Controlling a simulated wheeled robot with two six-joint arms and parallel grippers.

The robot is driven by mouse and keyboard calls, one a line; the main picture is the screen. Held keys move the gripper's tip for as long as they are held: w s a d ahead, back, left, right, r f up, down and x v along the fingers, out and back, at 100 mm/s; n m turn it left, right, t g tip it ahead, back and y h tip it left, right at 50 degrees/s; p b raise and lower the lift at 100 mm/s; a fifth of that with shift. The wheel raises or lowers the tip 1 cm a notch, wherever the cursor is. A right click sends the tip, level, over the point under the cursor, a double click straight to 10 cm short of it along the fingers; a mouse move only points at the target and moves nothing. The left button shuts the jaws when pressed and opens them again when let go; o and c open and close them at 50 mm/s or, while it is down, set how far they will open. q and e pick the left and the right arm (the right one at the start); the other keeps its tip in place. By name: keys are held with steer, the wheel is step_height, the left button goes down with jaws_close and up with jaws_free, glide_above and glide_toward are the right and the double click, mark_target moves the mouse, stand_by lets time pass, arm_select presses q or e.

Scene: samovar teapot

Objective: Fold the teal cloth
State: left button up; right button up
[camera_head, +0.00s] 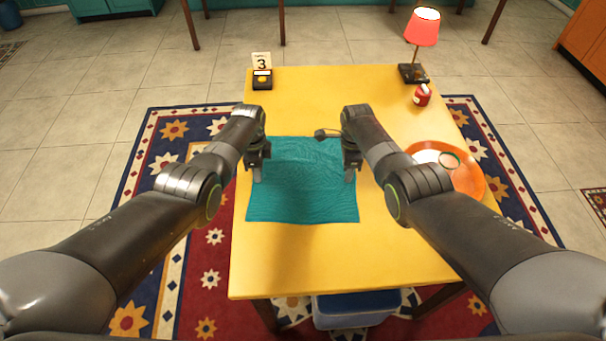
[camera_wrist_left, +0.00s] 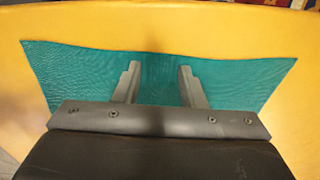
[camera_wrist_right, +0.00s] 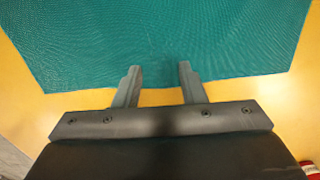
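The teal cloth (camera_head: 302,200) lies flat and spread out on the yellow table, with slight ripples. It also shows in the left wrist view (camera_wrist_left: 85,78) and the right wrist view (camera_wrist_right: 155,40). My left gripper (camera_head: 257,178) is over the cloth's left edge, its fingers apart with only cloth visible behind them (camera_wrist_left: 157,70). My right gripper (camera_head: 349,178) is at the cloth's right edge, its fingers also apart and empty (camera_wrist_right: 158,70). I cannot tell whether the fingertips touch the cloth.
The yellow table (camera_head: 330,265) is clear in front of the cloth. An orange plate (camera_head: 474,184) stands at right. A red-shaded lamp (camera_head: 422,28), a small red jar (camera_head: 422,95) and a dark box with a "3" card (camera_head: 262,80) stand toward the back.

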arm_select(q)
jaws_close()
arm_select(e)
jaws_close()
